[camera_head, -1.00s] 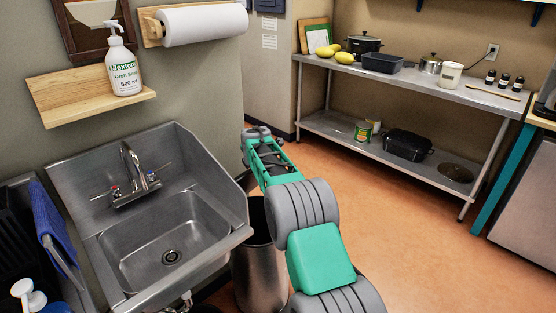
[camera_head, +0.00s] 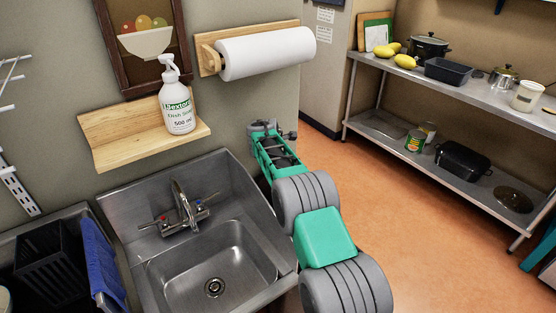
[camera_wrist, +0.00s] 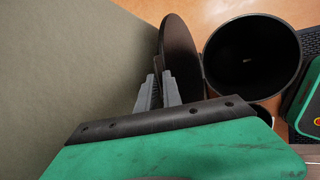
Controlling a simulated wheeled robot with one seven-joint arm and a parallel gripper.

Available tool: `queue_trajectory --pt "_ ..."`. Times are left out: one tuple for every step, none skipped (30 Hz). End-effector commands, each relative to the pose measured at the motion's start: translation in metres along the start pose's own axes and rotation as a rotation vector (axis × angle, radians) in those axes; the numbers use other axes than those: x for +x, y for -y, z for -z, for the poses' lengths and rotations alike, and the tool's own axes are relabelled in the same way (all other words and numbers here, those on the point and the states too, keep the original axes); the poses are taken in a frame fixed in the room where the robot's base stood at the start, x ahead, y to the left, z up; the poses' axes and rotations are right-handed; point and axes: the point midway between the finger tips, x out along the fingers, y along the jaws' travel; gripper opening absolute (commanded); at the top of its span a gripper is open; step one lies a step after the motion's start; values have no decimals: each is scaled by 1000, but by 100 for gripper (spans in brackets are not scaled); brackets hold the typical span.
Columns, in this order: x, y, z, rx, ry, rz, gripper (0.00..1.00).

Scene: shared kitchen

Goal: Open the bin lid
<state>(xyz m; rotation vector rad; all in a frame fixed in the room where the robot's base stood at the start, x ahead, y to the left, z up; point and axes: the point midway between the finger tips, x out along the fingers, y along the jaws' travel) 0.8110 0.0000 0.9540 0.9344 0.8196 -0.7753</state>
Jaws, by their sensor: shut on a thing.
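The bin (camera_wrist: 292,88) shows in the wrist view as a round dark opening, uncovered, at the upper right. Its dark round lid (camera_wrist: 182,60) stands up on edge to the left of the opening, between it and the wall. My gripper (camera_wrist: 161,78) is at the lid's near edge, its grey fingers shut on the lid. In the head view my gripper (camera_head: 268,130) is partly hidden at the far end of my arm, by the wall corner. The bin is hidden behind my arm and the sink there.
A steel sink (camera_head: 160,235) stands left of my arm. The wall (camera_wrist: 60,80) is close beside the lid. Above are a soap shelf (camera_head: 110,150) and a paper towel roll (camera_head: 265,54). A steel shelf unit (camera_head: 395,75) stands right; open floor (camera_head: 400,225) lies between.

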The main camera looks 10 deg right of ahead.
Motion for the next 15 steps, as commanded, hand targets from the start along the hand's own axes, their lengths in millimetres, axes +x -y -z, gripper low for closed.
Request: queue_trajectory --pt "1 1 2 -2 -2 3 0" --pt "2 1 2 -2 -2 3 0" --pt "2 2 1 -2 -2 3 0" --pt "2 2 1 -1 -2 3 0" --pt "2 2 1 -1 -2 3 0" --pt "2 2 1 -1 -2 4 0" --pt "2 2 1 -1 -2 4 0" --pt "2 2 1 -1 -2 4 0" --pt "2 2 0 -1 -1 4 0" --pt "2 2 0 -1 -1 4 0" --pt "2 2 0 0 -1 4 11" --pt "2 2 0 0 -1 4 14" --pt "2 2 0 0 -1 4 16" --pt "2 2 0 0 -1 4 19" --pt "2 2 0 0 -1 3 22"
